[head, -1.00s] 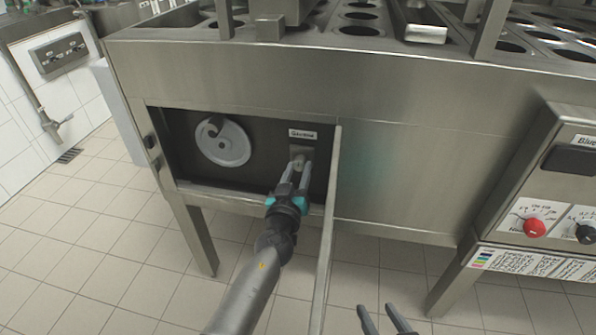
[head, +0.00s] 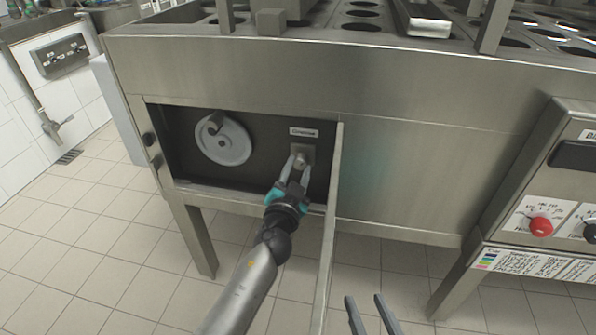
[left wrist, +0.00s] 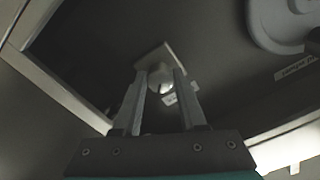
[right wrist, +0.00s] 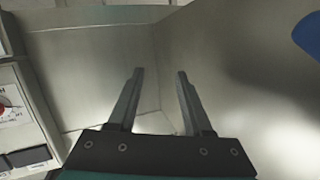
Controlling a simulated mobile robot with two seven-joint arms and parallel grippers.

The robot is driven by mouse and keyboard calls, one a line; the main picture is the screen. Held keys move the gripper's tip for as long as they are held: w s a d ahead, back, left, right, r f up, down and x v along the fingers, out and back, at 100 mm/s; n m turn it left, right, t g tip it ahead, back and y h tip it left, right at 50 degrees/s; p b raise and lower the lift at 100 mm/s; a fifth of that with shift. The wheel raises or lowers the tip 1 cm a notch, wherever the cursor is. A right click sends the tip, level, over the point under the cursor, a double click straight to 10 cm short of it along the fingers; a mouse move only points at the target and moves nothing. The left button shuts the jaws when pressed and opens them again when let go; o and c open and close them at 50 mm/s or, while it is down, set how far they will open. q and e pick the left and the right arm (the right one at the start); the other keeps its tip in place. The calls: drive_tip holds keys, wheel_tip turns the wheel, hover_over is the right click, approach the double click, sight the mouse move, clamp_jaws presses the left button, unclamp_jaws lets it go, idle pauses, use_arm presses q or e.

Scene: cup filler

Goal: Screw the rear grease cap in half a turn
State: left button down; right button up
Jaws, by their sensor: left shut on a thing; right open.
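The grease cap (head: 300,161) is a small grey knob on a square mount under a label in the open compartment of the steel machine. In the left wrist view the cap (left wrist: 160,80) shows as a round, shiny end between the fingers. My left gripper (head: 296,168) is shut on the cap, one finger on each side; it also shows in the left wrist view (left wrist: 160,84). My right gripper (head: 364,299) is open and empty, low in front of the machine; the right wrist view shows its fingers (right wrist: 160,75) apart with nothing between them.
A grey disc wheel (head: 222,141) sits left of the cap in the same compartment. The open compartment door (head: 329,225) stands out close to the right of my left arm. A control panel with a red knob (head: 541,227) is at the right.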

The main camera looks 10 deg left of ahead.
use_arm(q)
drive_tip(key=m, duration=0.3)
drive_tip(key=shift+m, duration=0.4)
drive_tip(key=m, duration=0.3)
drive_tip(key=shift+r+m, duration=0.1)
drive_tip(key=shift+m, duration=0.2)
drive_tip(key=m, duration=0.3)
drive_tip(key=shift+a+m, duration=0.1)
drive_tip(key=shift+m, duration=0.2)
drive_tip(key=shift+r+m, duration=0.1)
drive_tip(key=shift+m, duration=0.8)
drive_tip(key=m, duration=0.2)
drive_tip(key=shift+r+m+p, duration=0.1)
drive_tip(key=shift+m+p, duration=0.3)
drive_tip(key=m+p, duration=0.1)
drive_tip(key=m, duration=0.2)
drive_tip(key=shift+m, duration=0.3)
drive_tip(key=m, duration=0.2)
drive_tip(key=shift+r+m+p, duration=0.1)
drive_tip(key=shift+m+p, duration=0.7)
drive_tip(key=shift+m, duration=0.8)
drive_tip(key=shift+m+p, duration=0.4)
drive_tip(key=shift+m, duration=0.8)
use_arm(e)
drive_tip(key=s+d+f+g+h, duration=0.2)
drive_tip(key=d+g+h, duration=0.1)
drive_tip(key=d+g, duration=0.4)
drive_tip(key=shift+s+d+h, duration=0.2)
drive_tip(key=shift+s+h, duration=0.15)
drive_tip(key=shift+h, duration=0.05)
